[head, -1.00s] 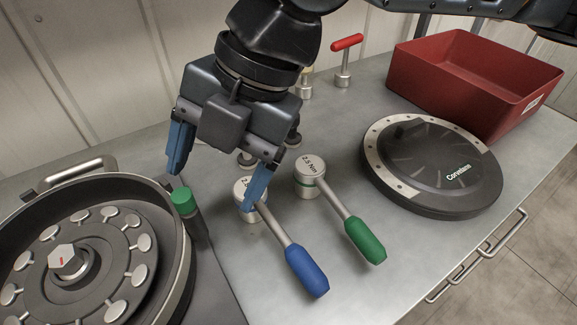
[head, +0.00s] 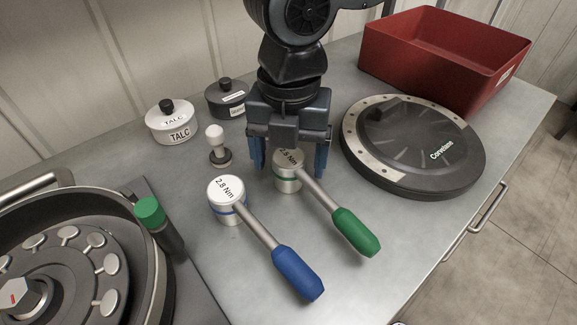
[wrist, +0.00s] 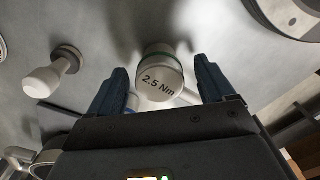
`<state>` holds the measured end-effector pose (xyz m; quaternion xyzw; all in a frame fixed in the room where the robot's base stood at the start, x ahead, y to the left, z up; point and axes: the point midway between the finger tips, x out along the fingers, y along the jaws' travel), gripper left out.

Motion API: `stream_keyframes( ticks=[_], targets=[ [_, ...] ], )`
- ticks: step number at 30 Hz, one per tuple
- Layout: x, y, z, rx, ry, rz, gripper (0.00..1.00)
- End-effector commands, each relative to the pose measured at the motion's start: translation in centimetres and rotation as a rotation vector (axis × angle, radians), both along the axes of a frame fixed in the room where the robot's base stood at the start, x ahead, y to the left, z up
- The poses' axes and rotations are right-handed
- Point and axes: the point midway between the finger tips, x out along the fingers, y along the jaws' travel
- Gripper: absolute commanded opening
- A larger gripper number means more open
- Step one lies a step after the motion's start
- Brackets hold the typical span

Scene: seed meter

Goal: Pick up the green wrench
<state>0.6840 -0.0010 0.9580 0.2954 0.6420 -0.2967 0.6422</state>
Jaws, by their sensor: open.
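The green wrench (head: 356,233) lies on the metal bench, with a green grip, a metal shaft and a round silver head with a green band. Its head, marked 2.5 Nm, shows in the wrist view (wrist: 161,84) between my fingers. My gripper (head: 290,165) is open, with its blue fingers on either side of the head in the head view. I cannot tell whether they touch it. The wrist hides part of the head's top. The blue wrench (head: 297,274), marked 2.8 Nm on its head, lies to the left of the green one.
A white-topped knob tool (head: 217,146), a talc pot (head: 172,122) and a dark pot (head: 226,98) stand left of my gripper. A round black lid (head: 412,150) lies to the right, before a red bin (head: 440,60). An open drum (head: 150,262) with a green knob (head: 149,211) is at left.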

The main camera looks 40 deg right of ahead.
Motion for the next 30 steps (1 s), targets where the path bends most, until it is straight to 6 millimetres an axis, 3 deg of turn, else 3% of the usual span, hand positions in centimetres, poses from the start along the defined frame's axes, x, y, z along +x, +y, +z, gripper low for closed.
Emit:
stream_keyframes(
  ticks=[4, 12, 30],
  targets=[
    [0.0, 0.1, -1.5, 0.002, 0.001, 0.001, 0.82],
    [0.0, 0.1, -1.7, 0.002, -0.001, 0.001, 0.82],
    [0.0, 0.1, -1.7, 0.002, -0.001, 0.001, 0.25]
  ],
)
